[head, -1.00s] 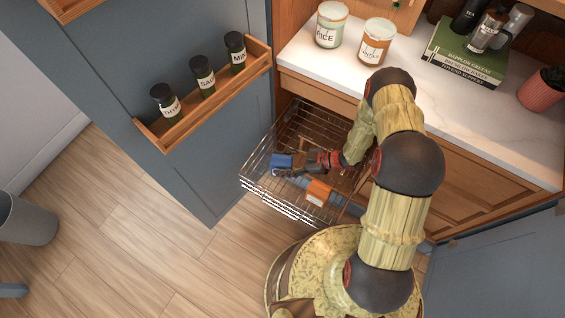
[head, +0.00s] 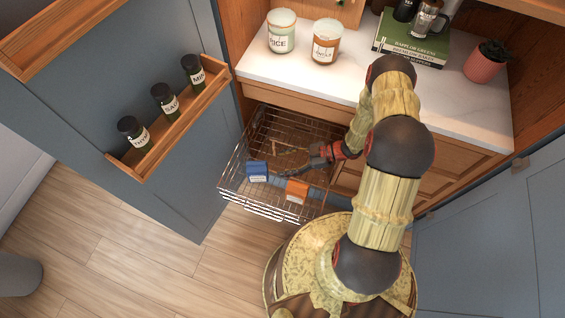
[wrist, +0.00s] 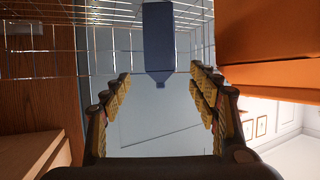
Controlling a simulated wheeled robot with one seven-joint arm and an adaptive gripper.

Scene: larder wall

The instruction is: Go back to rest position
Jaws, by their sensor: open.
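My gripper (head: 302,164) is inside the pulled-out wire basket (head: 230,190), with my arm reaching in from the right. In the wrist view my gripper (wrist: 160,92) has its two fingers spread wide, with nothing between them. A blue box (head: 257,171) is in the basket to the left of the gripper; a blue thing (wrist: 158,40) shows beyond the fingertips in the wrist view, apart from them. An orange box (head: 297,190) is in the basket just below the gripper in the head view. A large orange surface (wrist: 270,75) fills the wrist view's right side.
The white counter (head: 375,95) above the basket holds two labelled jars (head: 281,31) (head: 326,41), green books (head: 410,42) and a potted plant (head: 486,62). A door rack (head: 185,118) with three spice jars stands at left. Open floor (head: 125,235) lies at lower left.

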